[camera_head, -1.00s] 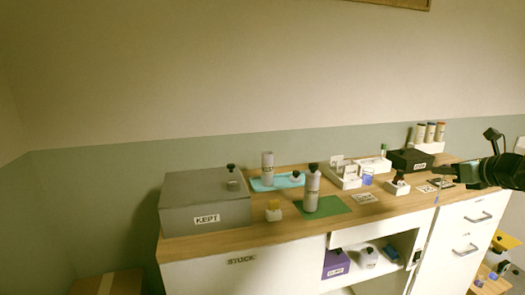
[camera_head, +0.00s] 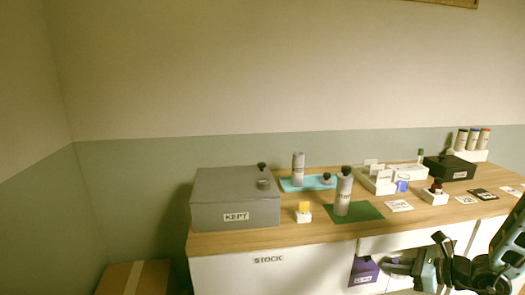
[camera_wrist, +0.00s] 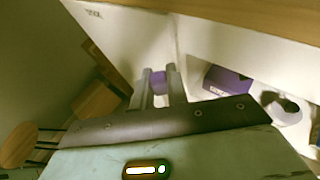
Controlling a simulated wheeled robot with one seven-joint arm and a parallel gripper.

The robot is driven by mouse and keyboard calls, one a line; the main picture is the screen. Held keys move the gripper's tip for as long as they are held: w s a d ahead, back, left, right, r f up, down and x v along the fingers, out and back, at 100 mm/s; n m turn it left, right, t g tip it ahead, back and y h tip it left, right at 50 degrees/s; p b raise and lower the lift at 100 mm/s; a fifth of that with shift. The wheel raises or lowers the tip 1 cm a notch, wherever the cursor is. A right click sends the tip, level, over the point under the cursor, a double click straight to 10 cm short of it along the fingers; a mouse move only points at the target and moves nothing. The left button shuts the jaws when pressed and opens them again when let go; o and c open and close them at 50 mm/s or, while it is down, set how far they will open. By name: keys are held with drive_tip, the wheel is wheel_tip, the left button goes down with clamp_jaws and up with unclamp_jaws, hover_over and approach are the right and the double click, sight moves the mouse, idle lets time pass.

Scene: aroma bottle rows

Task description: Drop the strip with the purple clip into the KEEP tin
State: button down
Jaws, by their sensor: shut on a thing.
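My gripper (camera_head: 390,262) is low in front of the counter, by the open shelf. In the wrist view its fingers (camera_wrist: 158,74) are shut on a small purple thing (camera_wrist: 158,83), seemingly the purple clip; no strip can be made out. The purple thing cannot be made out in the head view. A grey lidded box (camera_head: 212,201) labelled KEPT stands at the counter's left end, well left of my gripper. No label that reads KEEP can be made out.
A purple box (camera_head: 365,268) stands on the open shelf; it also shows in the wrist view (camera_wrist: 225,80). A grey bottle (camera_head: 343,195) stands on a green mat (camera_head: 368,211). A yellow-topped holder (camera_head: 304,216) stands near the grey box. A black box (camera_head: 447,168) is farther right.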

drive_tip(key=s+a+f+n+g+y, duration=0.1)
drive_tip(key=s+a+f, duration=0.1)
drive_tip(key=a, duration=0.3)
drive_tip(key=shift+s+a+f+n, duration=0.2)
drive_tip(key=shift+a+f+n, duration=0.2)
drive_tip(key=shift+f, duration=0.3)
